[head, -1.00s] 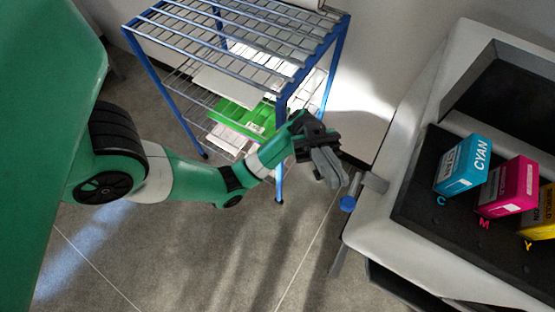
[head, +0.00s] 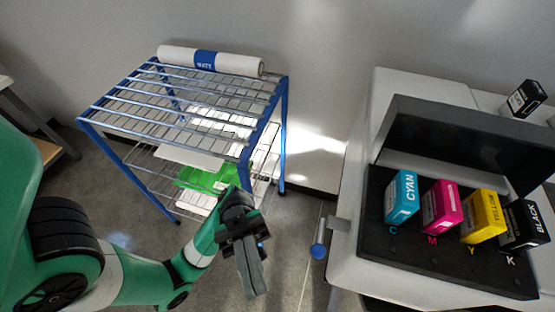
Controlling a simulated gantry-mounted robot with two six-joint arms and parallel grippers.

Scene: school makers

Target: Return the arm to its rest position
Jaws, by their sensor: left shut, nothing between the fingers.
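My left gripper (head: 250,275) is at the end of my green arm in the lower middle of the head view. Its two grey fingers are together, with nothing between them, and point down toward the bottom of the picture. It hangs in front of the blue-framed rack and left of the printer, apart from the printer. My right gripper is not in view.
A blue rack (head: 185,100) holds a white roll (head: 210,61) on top and a green tray (head: 207,178) below. The white printer (head: 350,190) at right holds cyan (head: 402,196), magenta (head: 441,206), yellow (head: 484,215) and black (head: 522,225) cartridges. Another black box (head: 525,98) stands behind.

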